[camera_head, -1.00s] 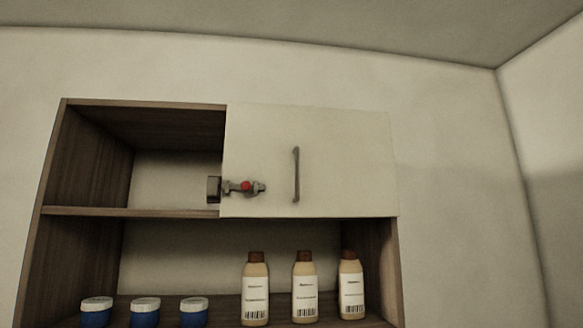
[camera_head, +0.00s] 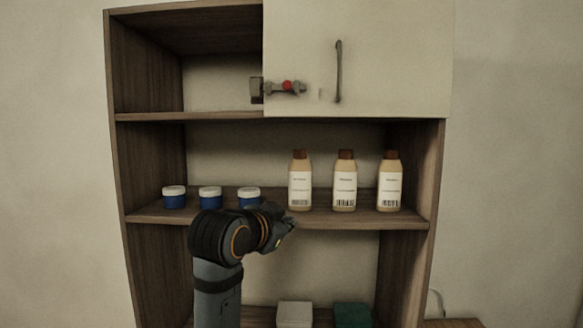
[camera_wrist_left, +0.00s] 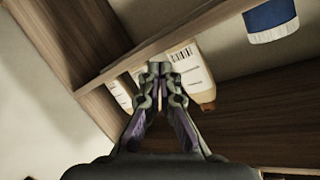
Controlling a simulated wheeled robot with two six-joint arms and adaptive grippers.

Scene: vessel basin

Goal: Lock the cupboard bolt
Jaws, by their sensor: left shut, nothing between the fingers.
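The cupboard bolt (camera_head: 278,87) is a grey metal bolt with a red knob, at the lower left of the white cupboard door (camera_head: 385,60). Its left end meets a small block (camera_head: 257,89) on the cupboard's divider edge. I cannot tell whether the bolt rod is inside the block. My left gripper (camera_head: 288,226) is below the bolt, in front of the middle shelf's edge, away from the bolt. In the left wrist view the fingers (camera_wrist_left: 160,70) are together and hold nothing. My right gripper is not in view.
A dark vertical handle (camera_head: 338,72) is on the door. Blue jars (camera_head: 210,198) and labelled bottles (camera_head: 345,182) with brown caps stand on the middle shelf (camera_head: 330,219), behind my left gripper. A white box (camera_head: 294,314) and a green box (camera_head: 352,315) are lower down.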

